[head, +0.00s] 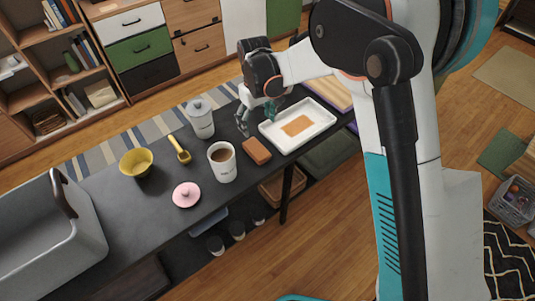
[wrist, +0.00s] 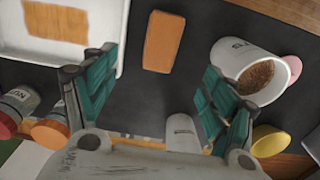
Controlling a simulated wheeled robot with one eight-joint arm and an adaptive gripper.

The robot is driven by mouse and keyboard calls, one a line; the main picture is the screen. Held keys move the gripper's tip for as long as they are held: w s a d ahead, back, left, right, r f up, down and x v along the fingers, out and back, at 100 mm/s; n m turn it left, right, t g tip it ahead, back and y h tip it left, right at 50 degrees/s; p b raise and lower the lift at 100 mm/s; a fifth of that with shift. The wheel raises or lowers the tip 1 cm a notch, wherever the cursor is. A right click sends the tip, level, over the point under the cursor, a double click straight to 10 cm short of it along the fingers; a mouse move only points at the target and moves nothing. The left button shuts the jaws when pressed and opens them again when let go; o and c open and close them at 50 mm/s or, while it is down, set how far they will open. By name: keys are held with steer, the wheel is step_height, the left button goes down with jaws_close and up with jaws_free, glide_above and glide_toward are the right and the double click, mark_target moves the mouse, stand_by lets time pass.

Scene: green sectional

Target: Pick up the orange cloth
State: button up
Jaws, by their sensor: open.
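A flat orange cloth (head: 297,125) lies inside a white tray (head: 325,125) at the right end of the dark table. In the wrist view the cloth (wrist: 57,22) is at the top left, partly cut off by the frame, in the tray (wrist: 112,25). My gripper (head: 256,117) is open and empty above the table, just left of the tray. In the wrist view its teal fingers (wrist: 158,68) are spread wide, with the left one overlapping the tray's corner. The cloth is outside the fingers.
An orange-brown block (head: 256,151) lies beside the tray. A white mug (head: 222,162) with brown contents, a lidded canister (head: 200,119), a yellow scoop (head: 179,149), a yellow bowl (head: 136,162), a pink lid (head: 186,195) and a grey bin (head: 48,235) stand further left.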

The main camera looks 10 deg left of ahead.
steer(key=b, duration=0.3)
glide_above(256, 148)
steer(key=f, duration=0.9)
steer(key=shift+s+d, duration=0.2)
steer(key=shift+d, duration=0.1)
steer(key=shift+w+a+f+b, duration=0.15)
steer(key=shift+f+b, duration=0.95)
steer(key=shift+f, duration=1.6)
steer(key=shift+r, duration=0.1)
steer(key=shift+c, duration=0.6)
steer(key=c, duration=0.9)
